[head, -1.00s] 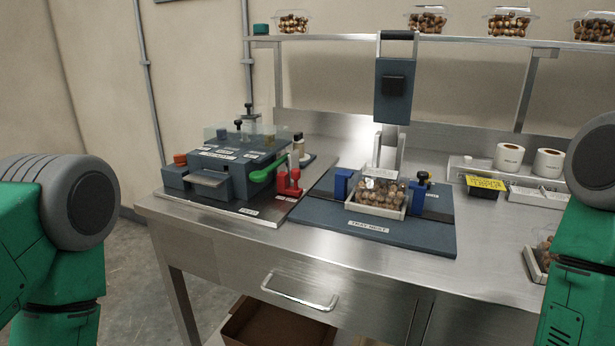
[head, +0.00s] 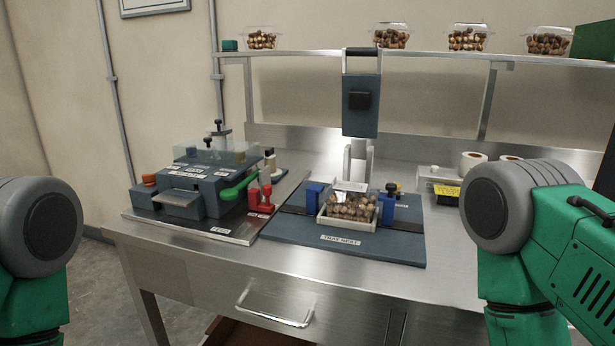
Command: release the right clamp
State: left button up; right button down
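The right clamp (head: 388,206) is a blue block with a black knob (head: 391,188) on top, at the right side of the tray nest (head: 342,250). It stands against or very close to the right side of a clamshell tray (head: 347,224) filled with round brown items. The matching blue left clamp (head: 314,194) stands at the tray's left side. Whether either clamp presses on the tray cannot be told. Only green and grey links of my arms show at the left and right edges. Neither of my grippers is in view.
A dark press head (head: 360,105) stands above and behind the nest. A machine with a green lever (head: 239,186) and red parts (head: 261,193) sits to the left. Label rolls (head: 473,162) are at the back right, partly behind my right arm. Filled clamshells line the shelf (head: 430,57).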

aim_at(390, 199)
jog(key=k+l+u, duration=0.35)
jog(key=k+l, duration=0.35)
